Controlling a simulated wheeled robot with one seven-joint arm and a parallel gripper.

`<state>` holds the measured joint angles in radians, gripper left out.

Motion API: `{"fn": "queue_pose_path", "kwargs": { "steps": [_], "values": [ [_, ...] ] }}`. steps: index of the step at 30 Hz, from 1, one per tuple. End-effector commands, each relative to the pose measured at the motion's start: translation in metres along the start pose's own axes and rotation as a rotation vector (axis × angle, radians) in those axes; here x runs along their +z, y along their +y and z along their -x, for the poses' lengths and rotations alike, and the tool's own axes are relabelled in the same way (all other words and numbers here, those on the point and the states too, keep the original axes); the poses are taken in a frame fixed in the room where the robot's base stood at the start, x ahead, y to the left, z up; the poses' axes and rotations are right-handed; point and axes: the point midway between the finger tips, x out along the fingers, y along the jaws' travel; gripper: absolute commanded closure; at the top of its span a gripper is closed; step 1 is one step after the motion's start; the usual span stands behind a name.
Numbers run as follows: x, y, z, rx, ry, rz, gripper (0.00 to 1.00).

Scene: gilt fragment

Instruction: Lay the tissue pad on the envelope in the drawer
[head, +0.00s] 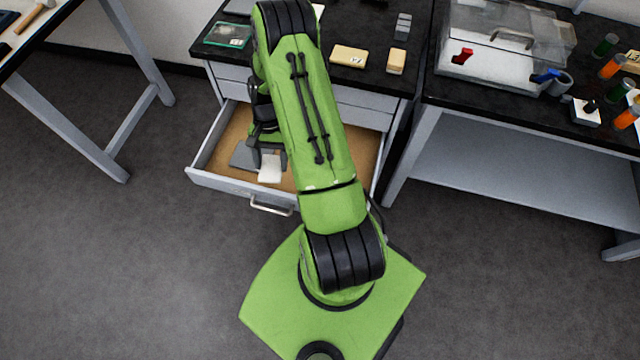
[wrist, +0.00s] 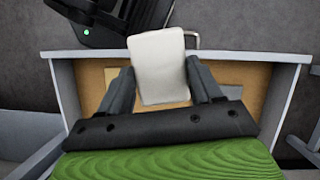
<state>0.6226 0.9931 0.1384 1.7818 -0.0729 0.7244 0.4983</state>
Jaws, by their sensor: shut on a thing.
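The tissue pad (wrist: 158,52) is a white rounded rectangle. In the wrist view it sits between the two fingers of my gripper (wrist: 160,82), which is shut on it. In the head view the white pad (head: 270,169) shows below my gripper (head: 268,152), over the open drawer (head: 337,173) near its front. A flat grey shape (head: 242,156) lies in the drawer left of the pad, perhaps the envelope; my gripper and the pad partly cover it. I cannot tell whether the pad touches anything below.
The drawer front with its handle (head: 271,205) is near me. The black bench top (head: 285,50) above holds a green-edged case (head: 228,36) and tan blocks (head: 348,56). A clear box (head: 505,45) stands on the right bench.

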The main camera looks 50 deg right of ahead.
Motion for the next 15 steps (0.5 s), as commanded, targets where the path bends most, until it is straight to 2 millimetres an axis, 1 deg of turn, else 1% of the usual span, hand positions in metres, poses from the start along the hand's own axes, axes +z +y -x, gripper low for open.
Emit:
{"fn": "queue_pose_path", "kwargs": {
  "steps": [1,5,9,12,15],
  "values": [
    [-0.008,0.013,-0.009,-0.034,-0.002,-0.082,0.64],
    [-0.024,0.049,-0.027,-0.141,-0.003,-0.340,0.64],
    [-0.039,0.097,-0.052,-0.297,-0.005,-0.711,0.64],
    [-0.044,0.126,-0.065,-0.399,-0.004,-0.958,0.64],
    [-0.046,0.146,-0.072,-0.473,-0.003,-1.136,0.64]
  ]
}}
